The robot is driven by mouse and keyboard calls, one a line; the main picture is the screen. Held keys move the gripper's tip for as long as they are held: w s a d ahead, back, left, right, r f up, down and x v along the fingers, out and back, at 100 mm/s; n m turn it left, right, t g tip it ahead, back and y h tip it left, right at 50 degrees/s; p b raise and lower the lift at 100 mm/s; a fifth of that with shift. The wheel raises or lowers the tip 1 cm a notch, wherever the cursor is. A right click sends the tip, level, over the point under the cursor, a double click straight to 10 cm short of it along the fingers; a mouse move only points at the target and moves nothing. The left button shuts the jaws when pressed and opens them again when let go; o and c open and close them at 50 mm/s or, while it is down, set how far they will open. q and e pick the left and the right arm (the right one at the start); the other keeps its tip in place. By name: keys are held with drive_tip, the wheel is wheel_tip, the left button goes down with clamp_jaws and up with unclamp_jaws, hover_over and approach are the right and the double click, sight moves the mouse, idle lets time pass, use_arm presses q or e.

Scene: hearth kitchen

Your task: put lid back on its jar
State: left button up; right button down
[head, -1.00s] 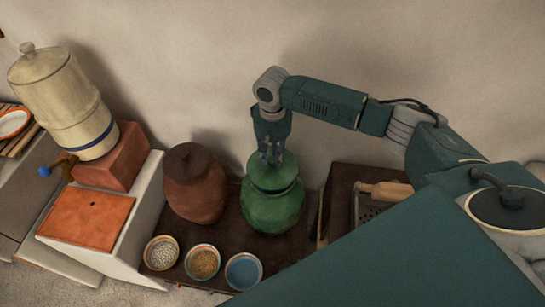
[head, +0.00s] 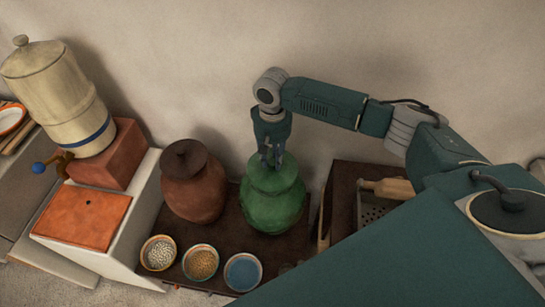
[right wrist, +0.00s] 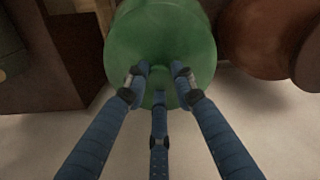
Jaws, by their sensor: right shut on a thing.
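The green jar (head: 272,210) stands upright on a dark board. Its green lid (head: 273,177) sits over the mouth, and no clear gap shows between them. My right gripper (head: 271,160) points down from above and is shut on the lid at its top. In the right wrist view the three blue fingers (right wrist: 159,85) close in on the middle of the round green lid (right wrist: 165,40). The knob under the fingers is hidden. My left gripper is not in view.
A brown lidded jar (head: 193,190) stands just left of the green jar. Three small bowls, one of them blue inside (head: 243,272), sit in front. A dark box with a grater (head: 372,211) and a wooden-handled tool (head: 388,188) is at right. The wall is behind.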

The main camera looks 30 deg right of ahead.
sight(273, 161)
drive_tip(key=shift+f, duration=0.35)
drive_tip(key=c, duration=1.4)
unclamp_jaws()
drive_tip(key=shift+o, duration=0.2)
wheel_tip(273, 161, up, 12)
drive_tip(key=shift+s, duration=0.1)
